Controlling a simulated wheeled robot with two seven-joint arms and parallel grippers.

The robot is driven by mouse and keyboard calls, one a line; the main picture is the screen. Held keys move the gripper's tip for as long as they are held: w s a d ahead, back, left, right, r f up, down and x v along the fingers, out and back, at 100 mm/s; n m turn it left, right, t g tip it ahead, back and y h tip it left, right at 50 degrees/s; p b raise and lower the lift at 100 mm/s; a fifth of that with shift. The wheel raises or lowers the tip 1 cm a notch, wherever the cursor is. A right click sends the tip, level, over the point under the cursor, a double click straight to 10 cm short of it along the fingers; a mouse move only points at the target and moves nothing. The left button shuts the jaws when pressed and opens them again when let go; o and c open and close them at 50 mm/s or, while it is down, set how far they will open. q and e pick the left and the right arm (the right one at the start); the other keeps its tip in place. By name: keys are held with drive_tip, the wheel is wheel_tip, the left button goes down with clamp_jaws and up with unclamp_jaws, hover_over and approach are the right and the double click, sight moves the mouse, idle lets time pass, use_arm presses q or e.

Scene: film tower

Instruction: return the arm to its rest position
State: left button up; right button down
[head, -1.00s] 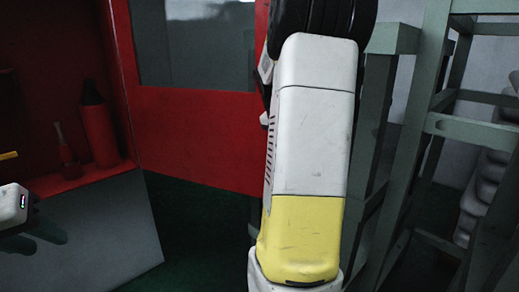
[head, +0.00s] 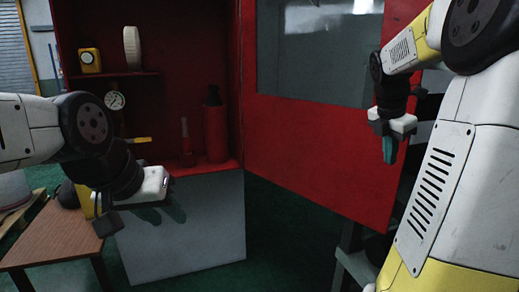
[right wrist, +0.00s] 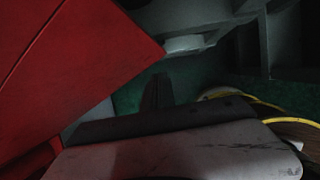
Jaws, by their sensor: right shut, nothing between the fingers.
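My right arm comes in from the right in the head view, bent at the elbow. My right gripper (head: 390,150) hangs pointing down in front of the open red cabinet door (head: 320,155), shut and empty. Its dark fingers (right wrist: 157,92) show in the right wrist view, with the red door at the left. My left arm comes in from the left. My left gripper (head: 165,214) is in front of the cabinet's grey lower front (head: 195,245), with its dark fingers apart and nothing visible between them.
The red cabinet (head: 228,90) holds a red extinguisher (head: 215,130), a gauge (head: 115,100) and a yellow device (head: 90,60). A wooden table (head: 60,235) stands at the left. Green floor (head: 285,235) is clear between the arms. A yellow cable (right wrist: 285,121) shows in the right wrist view.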

drive_tip(key=s+a+f+m+t+y, duration=0.1)
drive_tip(key=s+a+m+y, duration=0.1)
drive_tip(key=s+a+m, duration=0.3)
drive_tip(key=s+a+f+m+t+y, duration=0.1)
drive_tip(key=s+a+m, duration=0.5)
drive_tip(key=a+m, duration=0.3)
drive_tip(key=s+a+f+m+t+y, duration=0.1)
drive_tip(key=s+a+m, duration=0.4)
drive_tip(key=a, duration=0.6)
drive_tip(key=shift+s+a+f+m+t+y, duration=0.3)
drive_tip(key=shift+f+m+t+y, duration=0.1)
drive_tip(key=shift+m+y, duration=0.45)
drive_tip(key=shift+w, duration=0.1)
